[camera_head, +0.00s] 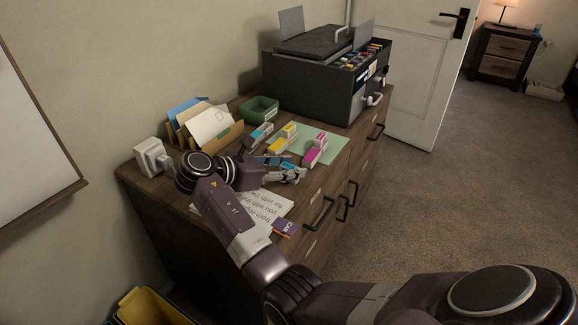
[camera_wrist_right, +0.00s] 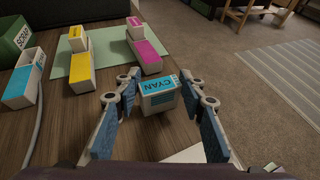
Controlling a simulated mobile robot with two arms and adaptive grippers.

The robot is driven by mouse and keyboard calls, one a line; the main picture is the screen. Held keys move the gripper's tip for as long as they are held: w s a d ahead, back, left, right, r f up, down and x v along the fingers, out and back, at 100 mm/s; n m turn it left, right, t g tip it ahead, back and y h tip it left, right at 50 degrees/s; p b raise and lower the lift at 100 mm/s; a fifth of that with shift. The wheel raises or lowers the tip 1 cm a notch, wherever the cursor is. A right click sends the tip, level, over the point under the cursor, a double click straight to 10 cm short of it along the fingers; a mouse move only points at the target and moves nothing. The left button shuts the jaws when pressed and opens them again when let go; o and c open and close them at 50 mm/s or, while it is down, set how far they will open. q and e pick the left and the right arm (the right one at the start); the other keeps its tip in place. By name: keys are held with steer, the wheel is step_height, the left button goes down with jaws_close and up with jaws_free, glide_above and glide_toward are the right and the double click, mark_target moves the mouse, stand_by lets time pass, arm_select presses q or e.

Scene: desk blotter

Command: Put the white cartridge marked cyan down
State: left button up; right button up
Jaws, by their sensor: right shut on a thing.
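My right gripper (camera_head: 282,168) is shut on the white cartridge marked cyan (camera_wrist_right: 158,98). In the right wrist view the cartridge sits between the two fingertips, its blue CYAN label facing up. In the head view the gripper hides most of it, low over the dresser top in front of the green mat (camera_head: 333,147). Whether the cartridge touches the wood is unclear. Yellow-labelled cartridges (camera_wrist_right: 80,68) and magenta-labelled cartridges (camera_wrist_right: 147,53) stand on the mat ahead of it. My left gripper is out of view.
Another blue-labelled cartridge (camera_wrist_right: 25,78) stands left of the mat, near a green scrap bin (camera_head: 259,107). A dark printer (camera_head: 310,88) stands at the back. Printed paper (camera_head: 273,205) and a small purple card (camera_head: 286,227) lie near the front edge. Envelopes (camera_head: 208,124) stand at left.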

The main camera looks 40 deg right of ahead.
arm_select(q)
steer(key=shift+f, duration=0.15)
arm_select(e)
steer(key=o, duration=1.1)
steer(key=shift+o, duration=0.2)
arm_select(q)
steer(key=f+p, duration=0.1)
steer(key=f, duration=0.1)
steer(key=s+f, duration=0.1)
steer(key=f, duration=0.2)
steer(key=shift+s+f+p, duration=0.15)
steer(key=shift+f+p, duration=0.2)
arm_select(e)
steer(key=v, duration=1.2)
steer(key=shift+a, duration=0.1)
